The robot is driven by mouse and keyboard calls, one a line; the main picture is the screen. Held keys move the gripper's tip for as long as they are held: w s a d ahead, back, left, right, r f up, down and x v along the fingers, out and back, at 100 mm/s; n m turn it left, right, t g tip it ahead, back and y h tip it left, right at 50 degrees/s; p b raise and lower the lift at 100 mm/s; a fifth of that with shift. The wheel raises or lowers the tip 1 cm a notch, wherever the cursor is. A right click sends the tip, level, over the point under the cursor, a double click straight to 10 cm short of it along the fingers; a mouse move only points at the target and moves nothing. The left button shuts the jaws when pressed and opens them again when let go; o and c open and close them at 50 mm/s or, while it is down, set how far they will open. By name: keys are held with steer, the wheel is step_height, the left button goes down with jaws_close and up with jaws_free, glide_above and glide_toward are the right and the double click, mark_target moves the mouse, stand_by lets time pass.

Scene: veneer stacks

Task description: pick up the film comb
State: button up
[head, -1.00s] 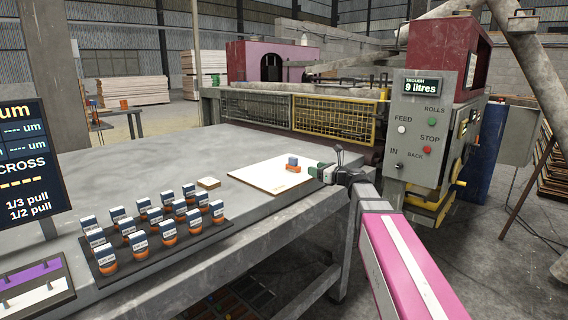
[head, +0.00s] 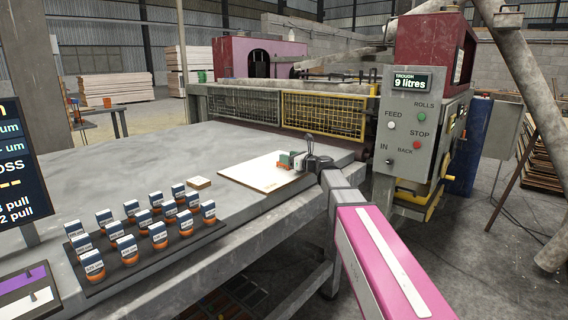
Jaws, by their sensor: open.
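The film comb (head: 298,163), a small block with a blue-grey upper part and orange below, stands upright on a pale board (head: 252,173) on the grey table. My gripper (head: 291,158) is open and is right at the comb. A greenish fingertip shows just left of the comb, and the dark gripper body is to its right and behind. The gripper hides part of the comb. I cannot tell whether the fingers touch it.
A dark rack (head: 150,249) holds several similar blue-and-orange combs at the table's front left. A small wooden block (head: 199,183) lies left of the board. A roller machine with a grey control panel (head: 407,125) stands behind right.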

steer(key=x, duration=0.3)
steer(key=shift+w+r, duration=0.1)
steer(key=shift+w, duration=0.05)
steer(key=c, duration=1)
jaws_close()
steer(key=shift+r, duration=0.1)
